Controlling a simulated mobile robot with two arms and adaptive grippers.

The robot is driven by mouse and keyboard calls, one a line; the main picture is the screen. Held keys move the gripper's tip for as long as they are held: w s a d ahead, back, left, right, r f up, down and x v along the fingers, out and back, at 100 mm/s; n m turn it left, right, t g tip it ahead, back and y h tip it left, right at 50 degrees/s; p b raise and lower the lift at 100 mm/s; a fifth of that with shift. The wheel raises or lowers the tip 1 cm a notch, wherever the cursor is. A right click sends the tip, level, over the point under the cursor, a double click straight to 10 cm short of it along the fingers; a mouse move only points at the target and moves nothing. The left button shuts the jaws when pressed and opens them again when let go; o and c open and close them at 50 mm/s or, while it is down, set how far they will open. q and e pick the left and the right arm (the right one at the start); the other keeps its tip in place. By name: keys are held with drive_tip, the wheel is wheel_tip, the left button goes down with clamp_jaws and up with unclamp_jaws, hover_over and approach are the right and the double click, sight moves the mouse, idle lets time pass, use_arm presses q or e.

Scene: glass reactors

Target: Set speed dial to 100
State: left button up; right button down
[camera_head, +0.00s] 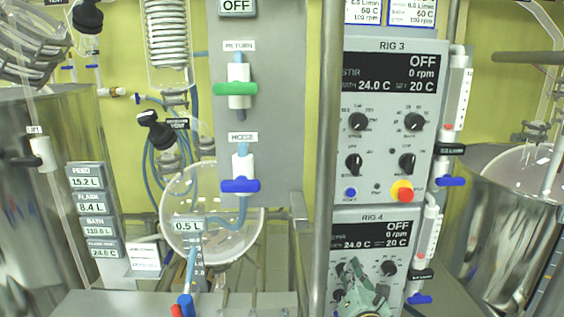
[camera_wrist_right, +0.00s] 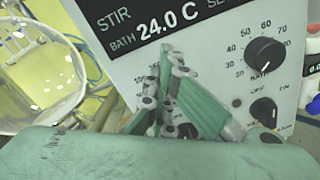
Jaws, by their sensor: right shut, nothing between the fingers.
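The RIG 4 panel (camera_head: 345,222) is at the lower right of the head view. Its display (camera_head: 372,236) reads OFF, 0 rpm, BATH 24.0 C and 20 C. My right gripper (camera_head: 353,286) is shut and empty in front of the panel's left dial area. In the wrist view the green fingers (camera_wrist_right: 168,62) point at the panel, over a dial scale left of the BATH dial. That left dial is mostly hidden behind the fingers, so its setting and any contact cannot be told. The BATH dial (camera_wrist_right: 265,54) is black and clear of the fingers. My left gripper is not in view.
Above is the RIG 3 panel (camera_head: 390,190), with black knobs, a blue button and a red-yellow button (camera_head: 402,191). A vertical metal post (camera_head: 326,150) stands just left of both panels. A round glass vessel (camera_head: 180,235) is further left; a steel vessel (camera_head: 500,230) stands right.

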drive_tip(key=shift+w+r, duration=0.15)
drive_tip(key=shift+r, duration=0.05)
drive_tip(key=shift+d+f, duration=0.1)
drive_tip(key=shift+d, duration=0.2)
drive_tip(key=shift+w+d+f, duration=0.2)
drive_tip(key=shift+d+f, duration=0.15)
drive_tip(key=shift+f, duration=0.05)
drive_tip(key=shift+d+f, duration=0.2)
drive_tip(key=shift+f, duration=0.25)
